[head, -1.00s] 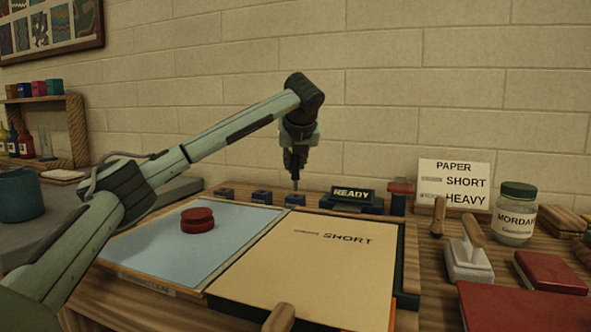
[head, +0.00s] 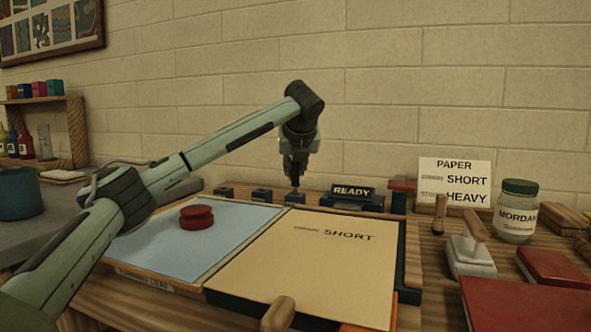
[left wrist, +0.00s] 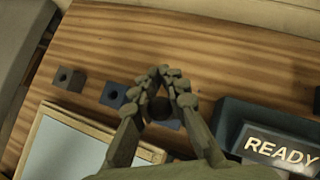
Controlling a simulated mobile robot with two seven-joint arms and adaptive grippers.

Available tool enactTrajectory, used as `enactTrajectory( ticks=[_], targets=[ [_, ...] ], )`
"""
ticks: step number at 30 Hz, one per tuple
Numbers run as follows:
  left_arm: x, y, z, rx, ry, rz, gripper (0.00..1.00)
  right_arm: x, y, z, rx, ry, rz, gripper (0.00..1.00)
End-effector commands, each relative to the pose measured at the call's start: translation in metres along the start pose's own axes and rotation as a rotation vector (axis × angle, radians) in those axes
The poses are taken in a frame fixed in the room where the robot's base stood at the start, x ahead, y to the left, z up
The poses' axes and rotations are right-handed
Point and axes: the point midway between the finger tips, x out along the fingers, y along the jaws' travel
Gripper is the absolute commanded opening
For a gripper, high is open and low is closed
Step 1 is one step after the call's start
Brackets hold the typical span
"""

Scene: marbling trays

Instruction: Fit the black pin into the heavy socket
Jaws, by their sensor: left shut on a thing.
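My left gripper (head: 294,176) points down at the back of the table and is shut on a slim black pin (head: 295,187). In the left wrist view the pin's dark round end (left wrist: 158,107) shows between the fingers. A row of small dark socket blocks stands behind the trays: a left one (head: 224,192), a middle one (head: 261,194) and a right one (head: 294,198). The pin is over the right block; I cannot tell whether its tip is inside. No label on the blocks can be read, so which is the heavy socket is unclear. My right gripper is not in view.
A READY display (head: 352,197) stands just right of the blocks. In front are a blue bath tray (head: 148,283) with a red knob-like object (head: 196,217), and a paper sheet (head: 320,262) marked SHORT. A sign (head: 454,183) lists SHORT and HEAVY. The wall is close behind.

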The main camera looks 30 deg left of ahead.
Motion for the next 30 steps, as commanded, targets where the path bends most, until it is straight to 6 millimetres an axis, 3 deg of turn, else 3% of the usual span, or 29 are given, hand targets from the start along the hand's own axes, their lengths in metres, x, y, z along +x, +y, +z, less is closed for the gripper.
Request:
enactTrajectory(
  ticks=[29, 30],
  targets=[
    [0.014, 0.0, -0.014, 0.0, 0.0, 0.0, 0.0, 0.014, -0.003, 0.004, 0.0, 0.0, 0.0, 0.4],
    [0.014, 0.0, -0.014, 0.0, 0.0, 0.0, 0.17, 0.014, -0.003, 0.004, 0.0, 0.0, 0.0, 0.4]
  ],
)
